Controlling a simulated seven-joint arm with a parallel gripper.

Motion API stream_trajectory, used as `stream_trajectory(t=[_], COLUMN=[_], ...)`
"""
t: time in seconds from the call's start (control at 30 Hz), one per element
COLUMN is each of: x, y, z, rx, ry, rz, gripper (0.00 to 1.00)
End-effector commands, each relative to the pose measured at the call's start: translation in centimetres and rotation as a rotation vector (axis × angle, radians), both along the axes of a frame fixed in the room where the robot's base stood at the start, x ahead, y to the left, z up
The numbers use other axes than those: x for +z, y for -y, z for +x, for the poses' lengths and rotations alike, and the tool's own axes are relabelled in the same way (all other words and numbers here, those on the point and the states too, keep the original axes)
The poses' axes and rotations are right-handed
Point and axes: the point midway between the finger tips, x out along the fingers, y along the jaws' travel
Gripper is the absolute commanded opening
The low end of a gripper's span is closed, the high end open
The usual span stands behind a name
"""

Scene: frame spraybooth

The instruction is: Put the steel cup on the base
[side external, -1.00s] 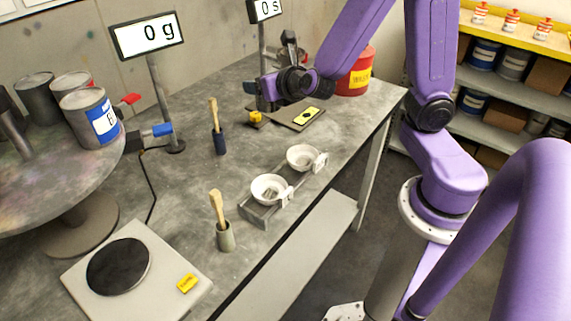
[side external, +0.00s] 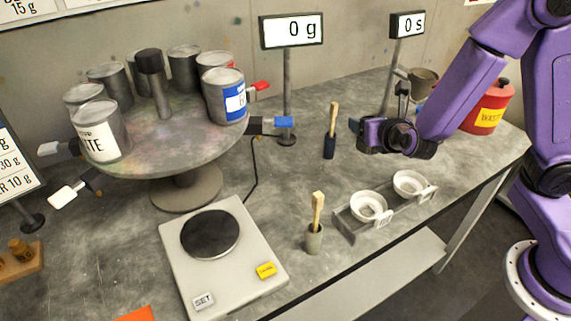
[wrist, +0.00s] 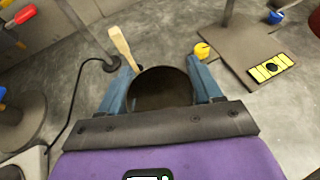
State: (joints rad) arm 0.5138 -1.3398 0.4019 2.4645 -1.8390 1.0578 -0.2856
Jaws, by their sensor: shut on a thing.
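A dark round steel cup (wrist: 160,92) sits between the two blue fingers of my gripper (wrist: 162,76) in the wrist view. The gripper is shut on it, and I look into its dark opening. A flat grey plate, seemingly the base (wrist: 232,50), lies right of the cup in the wrist view.
Two white bowls (side external: 369,206) sit in a rack in front. A grey vessel (side external: 424,82) and a red can (side external: 488,108) are behind. A scale (side external: 225,275) and a turntable with cans (side external: 185,145) are left.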

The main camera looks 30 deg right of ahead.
Motion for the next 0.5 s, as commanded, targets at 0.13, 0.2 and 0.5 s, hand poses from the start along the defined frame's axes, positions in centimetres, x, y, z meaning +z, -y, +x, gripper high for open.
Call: stream_trajectory(t=[0.13,0.2,0.5], x=[-3.3,-4.4,-7.1], y=[-2.8,-3.7,-5.7], z=[-0.3,-0.6,-1.3], rx=[-0.017,-0.026,-0.046], ry=[-0.003,0.001,0.024], rz=[-0.009,-0.012,-0.017], gripper=[0.34,0.34,0.34])
